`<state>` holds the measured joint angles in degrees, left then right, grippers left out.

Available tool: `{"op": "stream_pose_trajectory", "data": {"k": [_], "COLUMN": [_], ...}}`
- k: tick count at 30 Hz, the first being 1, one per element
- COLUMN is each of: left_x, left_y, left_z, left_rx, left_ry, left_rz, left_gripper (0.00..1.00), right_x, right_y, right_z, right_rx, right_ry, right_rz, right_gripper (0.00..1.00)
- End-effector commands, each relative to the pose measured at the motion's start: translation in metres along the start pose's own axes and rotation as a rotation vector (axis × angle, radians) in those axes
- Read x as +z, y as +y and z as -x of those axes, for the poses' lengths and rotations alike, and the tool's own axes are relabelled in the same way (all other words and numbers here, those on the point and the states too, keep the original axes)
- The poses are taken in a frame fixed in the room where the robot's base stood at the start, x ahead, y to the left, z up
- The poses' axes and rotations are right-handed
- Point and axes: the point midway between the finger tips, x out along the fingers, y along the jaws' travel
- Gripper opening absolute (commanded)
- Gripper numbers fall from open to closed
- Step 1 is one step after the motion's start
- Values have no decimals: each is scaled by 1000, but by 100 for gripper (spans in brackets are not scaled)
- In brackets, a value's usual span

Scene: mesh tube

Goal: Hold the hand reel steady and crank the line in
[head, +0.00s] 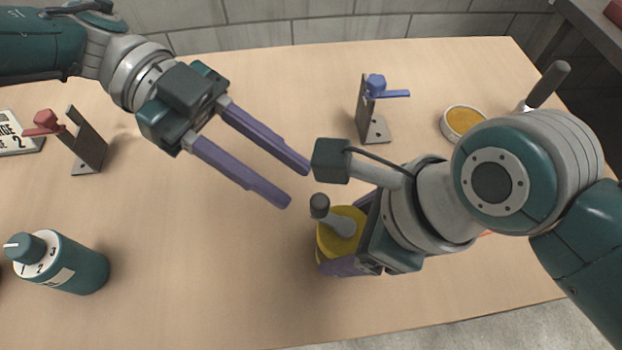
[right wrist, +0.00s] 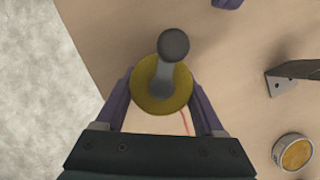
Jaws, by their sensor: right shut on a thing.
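The hand reel (head: 340,240) is a yellow drum with a grey crank and a dark round knob on top. It stands near the front edge of the table, partly hidden by my right wrist. My right gripper (right wrist: 160,103) is shut on the reel, one finger on each side of the yellow drum. In the right wrist view the crank knob (right wrist: 173,46) points away from my gripper. A thin red line shows beside the drum. My left gripper (head: 298,187) is open and empty, above the table just up and left of the crank knob.
A bracket with a blue lever (head: 376,88) stands at the back, and one with a red lever (head: 45,122) at the left. A round yellow-filled tin (head: 463,122) is at the right. The middle left is clear.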

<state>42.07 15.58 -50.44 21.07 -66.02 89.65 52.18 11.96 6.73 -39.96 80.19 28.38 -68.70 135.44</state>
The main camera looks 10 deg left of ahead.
Motion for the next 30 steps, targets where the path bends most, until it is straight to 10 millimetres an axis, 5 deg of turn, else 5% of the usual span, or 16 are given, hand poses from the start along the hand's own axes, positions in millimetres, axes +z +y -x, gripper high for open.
{"op": "stream_pose_trajectory", "data": {"k": [6, 17, 22, 30], "left_x": [0, -1, 2, 7], "left_y": [0, 1, 3, 37], "left_z": [18, 22, 21, 11], "left_rx": [1, 2, -16, -155], "left_ry": [-1, 1, 17, 200], "left_rz": [1, -1, 13, 194], "left_gripper": [36, 36, 54, 54], "right_x": [0, 0, 0, 0], "right_y": [0, 0, 0, 0], "right_z": [0, 0, 0, 0], "right_rx": [0, 0, 0, 0], "right_ry": [-1, -1, -1, -1], "right_rz": [0, 0, 0, 0], "right_gripper": [7, 7, 7, 7]}}
